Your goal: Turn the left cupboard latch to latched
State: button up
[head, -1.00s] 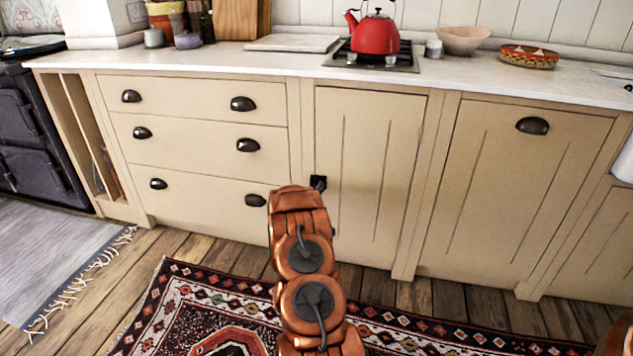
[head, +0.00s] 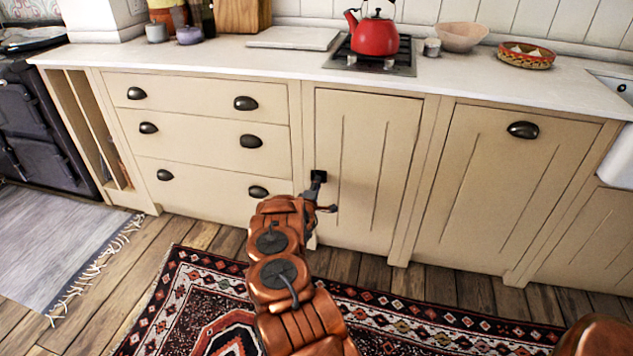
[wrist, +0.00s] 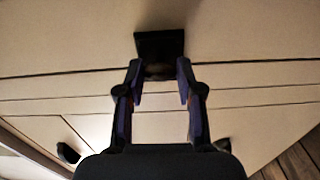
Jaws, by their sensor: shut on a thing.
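The left cupboard latch (head: 319,176) is a small dark square fitting at the left edge of the plain cream cupboard door (head: 362,200). It also shows in the wrist view as a dark plate (wrist: 160,44) with a short brownish part below it. My gripper (head: 317,189) is at the latch, reaching up to it from below in the head view. In the wrist view my gripper (wrist: 160,72) has one finger on each side of the latch's lower part and is shut on it. The fingers partly cover the latch, and I cannot tell which way its turning part points.
Drawers with dark cup handles (head: 251,141) are left of the door. Another cupboard front (head: 515,190) with a cup handle is to the right. The worktop (head: 270,61) above carries a red kettle (head: 375,36). A patterned rug (head: 190,300) covers the wooden floor below.

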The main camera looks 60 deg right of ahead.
jog(key=shift+n, duration=0.3)
jog(key=o, duration=1.2)
jog(key=shift+c, duration=0.2)
jog(key=shift+a, duration=0.1)
jog(key=v, duration=1.2)
jog(key=shift+r, duration=0.1)
